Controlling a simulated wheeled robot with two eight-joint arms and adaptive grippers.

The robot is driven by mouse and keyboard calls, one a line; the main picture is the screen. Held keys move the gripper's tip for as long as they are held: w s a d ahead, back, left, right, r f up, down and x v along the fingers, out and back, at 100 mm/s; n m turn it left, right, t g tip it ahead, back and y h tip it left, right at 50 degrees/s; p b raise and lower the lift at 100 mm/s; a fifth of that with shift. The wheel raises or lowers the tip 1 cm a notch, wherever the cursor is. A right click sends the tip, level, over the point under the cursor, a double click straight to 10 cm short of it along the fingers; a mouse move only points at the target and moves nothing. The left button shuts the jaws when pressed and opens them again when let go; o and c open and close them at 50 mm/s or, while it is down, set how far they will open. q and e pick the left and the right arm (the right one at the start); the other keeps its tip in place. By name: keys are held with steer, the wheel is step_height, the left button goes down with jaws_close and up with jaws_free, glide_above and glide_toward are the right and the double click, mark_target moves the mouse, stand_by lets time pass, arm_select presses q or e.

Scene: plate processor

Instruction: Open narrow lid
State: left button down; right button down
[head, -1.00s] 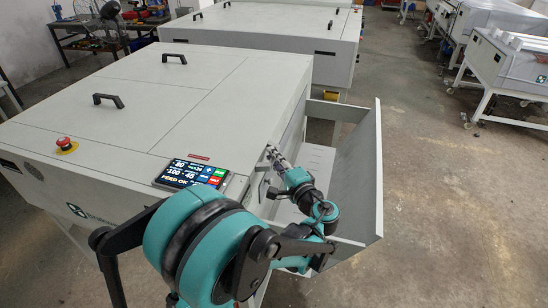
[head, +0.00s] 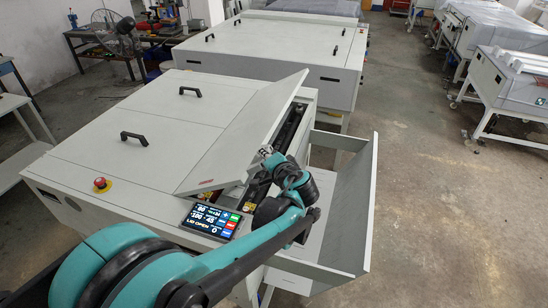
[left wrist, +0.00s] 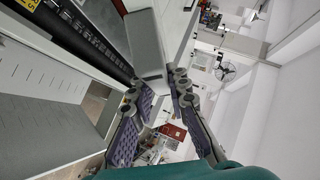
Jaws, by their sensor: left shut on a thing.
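The narrow lid (head: 243,135) of the grey plate processor is tilted up in the head view, its right edge raised over a dark opening (head: 284,137). My left gripper (head: 267,153) is at the lid's raised edge, near its front corner. In the left wrist view the left gripper (left wrist: 160,82) is shut on the lid's edge (left wrist: 147,45), with a dark roller (left wrist: 85,35) of the opened machine beside it. The fingertips are small and partly hidden by the arm in the head view. My right gripper is not in view.
A control screen (head: 211,219) reads "LID OPEN". A red emergency button (head: 101,183) and black handles (head: 135,138) are on the machine top. A grey tray (head: 350,215) juts from the machine's right side. The floor (head: 440,220) to the right is clear.

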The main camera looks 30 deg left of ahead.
arm_select(q)
steer(key=s+a+r+n+h+p, duration=0.1)
steer(key=s+a+r+h+p, duration=0.1)
steer(key=a+r+p, duration=0.5)
steer(key=s+a+r+n+h+p, duration=0.2)
steer(key=a+r+p, duration=0.4)
steer(key=a+r, duration=0.4)
steer(key=shift+s+a+h+p, duration=0.35)
steer(key=shift+s+a+h, duration=0.35)
steer(key=shift+a, duration=1.45)
steer(key=shift+w, duration=0.15)
steer(key=c, duration=1.4)
jaws_free()
steer(key=shift+c, duration=0.2)
steer(key=shift+r, duration=0.1)
steer(key=v, duration=1.2)
